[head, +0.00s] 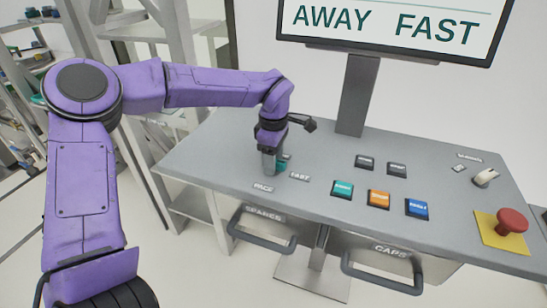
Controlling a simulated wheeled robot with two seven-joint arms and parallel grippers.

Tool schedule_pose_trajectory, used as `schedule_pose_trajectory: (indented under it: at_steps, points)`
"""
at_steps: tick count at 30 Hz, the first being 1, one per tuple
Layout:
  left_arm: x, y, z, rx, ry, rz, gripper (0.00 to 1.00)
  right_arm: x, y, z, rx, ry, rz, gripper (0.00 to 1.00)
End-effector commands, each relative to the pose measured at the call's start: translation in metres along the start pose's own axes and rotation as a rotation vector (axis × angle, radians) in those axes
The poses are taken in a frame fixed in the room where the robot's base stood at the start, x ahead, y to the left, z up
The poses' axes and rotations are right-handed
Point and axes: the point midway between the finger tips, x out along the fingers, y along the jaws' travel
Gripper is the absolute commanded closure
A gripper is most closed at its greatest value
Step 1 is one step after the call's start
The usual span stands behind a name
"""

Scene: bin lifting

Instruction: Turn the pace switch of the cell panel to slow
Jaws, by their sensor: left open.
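The cell panel (225,150) is a grey sloped console. Near its left front a label reads PACE (263,188), and a label FAST (299,176) lies to the right of it. My left gripper (269,170) is open and points down at the panel just behind the PACE label. A small teal patch shows beside its fingers; I cannot tell whether it is part of the switch. The pace switch itself is mostly or wholly hidden by the gripper, so its setting and any contact cannot be seen. The screen (395,22) reads AWAY FAST.
Teal (343,188), orange (379,198) and blue (416,208) buttons sit right of the gripper, with two dark buttons behind. A pale knob (485,178) and red mushroom button (512,221) stand at the right. Drawers SPARES (263,218) and CABS (388,252) are below.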

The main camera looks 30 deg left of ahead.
Motion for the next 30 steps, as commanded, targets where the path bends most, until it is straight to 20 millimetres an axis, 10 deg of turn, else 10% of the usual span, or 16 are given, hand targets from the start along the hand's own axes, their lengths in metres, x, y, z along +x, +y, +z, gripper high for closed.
schedule_pose_trajectory:
  at_steps: [4,9,30]
  points:
    - [0.0002,0.0,-0.0002,0.0,0.0,0.0,0.49,0.0001,0.0,0.0001,0.0,0.0,0.0,1.0]
    - [0.0001,0.0,-0.0002,-0.001,0.0,-0.001,1.0,0.0002,0.0,0.0,0.0,0.0,0.0,1.0]
    - [0.0002,-0.0002,-0.0004,-0.27,0.0,-0.002,1.0,-0.0025,0.0002,-0.0011,0.0,0.0,0.0,1.0]
